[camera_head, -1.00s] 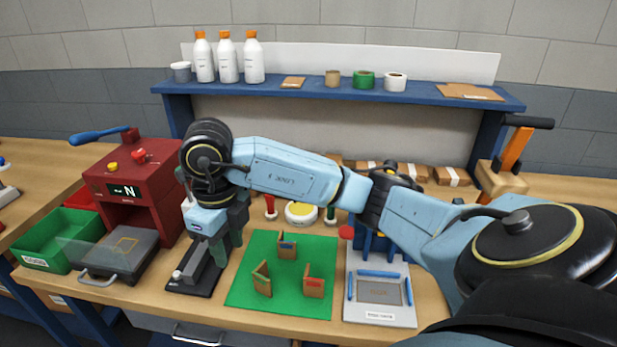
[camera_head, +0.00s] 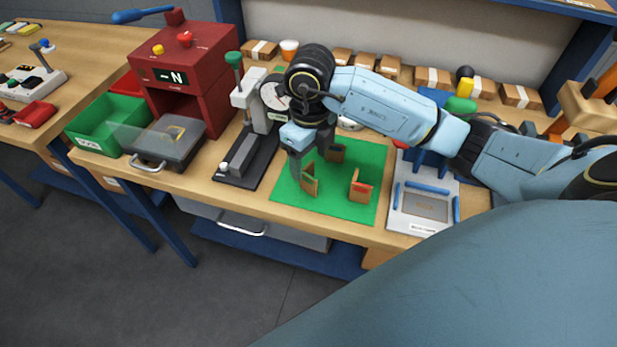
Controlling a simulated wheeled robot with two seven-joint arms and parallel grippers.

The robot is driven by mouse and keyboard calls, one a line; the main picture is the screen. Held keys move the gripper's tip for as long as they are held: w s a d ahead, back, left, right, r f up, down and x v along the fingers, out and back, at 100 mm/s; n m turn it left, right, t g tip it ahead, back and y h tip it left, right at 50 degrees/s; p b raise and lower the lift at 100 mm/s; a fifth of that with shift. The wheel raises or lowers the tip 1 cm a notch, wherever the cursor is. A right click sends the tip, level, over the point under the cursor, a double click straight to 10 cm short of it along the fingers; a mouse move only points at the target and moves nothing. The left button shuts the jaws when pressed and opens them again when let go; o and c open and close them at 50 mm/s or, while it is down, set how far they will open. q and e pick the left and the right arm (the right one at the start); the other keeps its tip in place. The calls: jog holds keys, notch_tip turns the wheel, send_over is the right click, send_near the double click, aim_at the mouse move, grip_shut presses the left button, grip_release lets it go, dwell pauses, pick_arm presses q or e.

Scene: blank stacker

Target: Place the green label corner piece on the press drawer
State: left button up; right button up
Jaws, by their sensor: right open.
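Three brown corner pieces stand on a green mat (camera_head: 335,205). The left corner piece (camera_head: 311,182) shows a faint green edge in the earlier frame; its label is not clear now. The right corner piece (camera_head: 361,188) has a red label. The back corner piece (camera_head: 337,153) is partly covered by my right gripper. My right gripper (camera_head: 302,168) is open, pointing down, above and beside the left corner piece. Whether it touches the piece cannot be told. The press drawer (camera_head: 168,146) is a grey plate with a handle, pulled out from the red press (camera_head: 190,60). My left gripper is not in view.
A black-based stand with a dial (camera_head: 240,165) stands between the press drawer and the mat. A green bin (camera_head: 105,125) is left of the drawer. A grey fixture with blue bars (camera_head: 423,205) lies right of the mat. Small boxes line the back.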

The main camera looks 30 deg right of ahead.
aim_at(311, 170)
notch_tip(311, 170, down, 4)
jog(key=shift+s+f, duration=0.1)
jog(key=shift+d, duration=0.1)
jog(key=c, duration=1.1)
